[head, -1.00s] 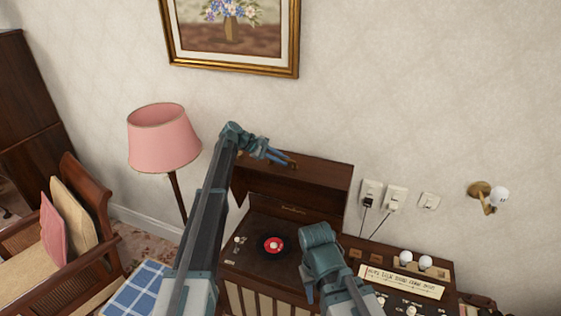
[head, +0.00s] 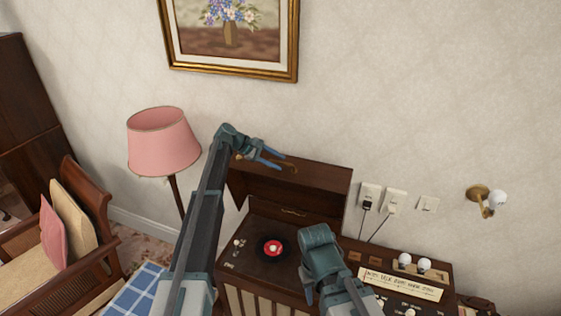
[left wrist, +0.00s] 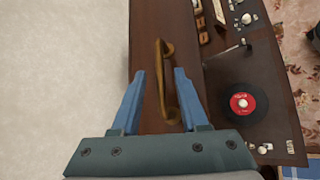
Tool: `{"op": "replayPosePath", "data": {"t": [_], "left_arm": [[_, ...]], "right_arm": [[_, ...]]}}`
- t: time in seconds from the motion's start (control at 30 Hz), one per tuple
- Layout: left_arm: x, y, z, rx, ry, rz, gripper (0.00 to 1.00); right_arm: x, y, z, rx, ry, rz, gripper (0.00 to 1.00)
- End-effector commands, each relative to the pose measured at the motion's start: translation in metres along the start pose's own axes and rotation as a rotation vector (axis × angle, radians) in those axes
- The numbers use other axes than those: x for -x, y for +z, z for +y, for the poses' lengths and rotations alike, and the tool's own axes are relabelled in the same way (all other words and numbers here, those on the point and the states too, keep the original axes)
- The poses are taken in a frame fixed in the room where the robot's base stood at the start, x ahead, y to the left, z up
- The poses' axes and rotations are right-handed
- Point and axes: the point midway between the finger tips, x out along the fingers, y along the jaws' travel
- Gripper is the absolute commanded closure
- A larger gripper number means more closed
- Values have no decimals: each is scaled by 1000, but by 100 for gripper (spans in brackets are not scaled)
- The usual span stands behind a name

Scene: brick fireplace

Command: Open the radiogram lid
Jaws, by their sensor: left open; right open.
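The radiogram (head: 255,262) is a dark wooden cabinet with a red-labelled record (head: 273,247) on its deck. Its lid (head: 300,195) stands raised at the back, near the wall. A brass handle (left wrist: 164,85) is on the lid's edge. My left gripper (head: 279,158) is open at the lid's top edge. In the left wrist view its blue fingers (left wrist: 160,72) lie on either side of the handle, with gaps visible.
A pink lamp (head: 163,140) and a wooden armchair (head: 90,200) stand at the left. A blue checked cloth (head: 138,290) lies before the cabinet. A control panel (head: 402,283) with knobs and bulbs is right of the deck. Plugs (head: 394,200) are on the wall.

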Motion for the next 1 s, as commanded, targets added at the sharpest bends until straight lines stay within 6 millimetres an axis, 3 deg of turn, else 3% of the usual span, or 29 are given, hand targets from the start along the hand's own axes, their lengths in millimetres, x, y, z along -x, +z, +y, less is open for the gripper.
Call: {"op": "replayPosePath", "data": {"t": [0.03, 0.2, 0.5, 0.7, 1.0], "left_arm": [[16, 4, 3, 2, 2, 1, 56], [55, 4, 4, 2, 2, 2, 56], [104, 2, 3, 0, 2, 1, 56], [117, 1, 1, 0, 1, 1, 56], [118, 0, 0, 0, 1, 1, 56]], "right_arm": [[13, 1, 1, 1, 0, 0, 59], [36, 2, 3, 0, 0, -1, 59], [63, 4, 5, -18, -2, -3, 59], [68, 5, 6, -24, -3, -3, 59], [68, 5, 6, -24, -3, -3, 59]]}}
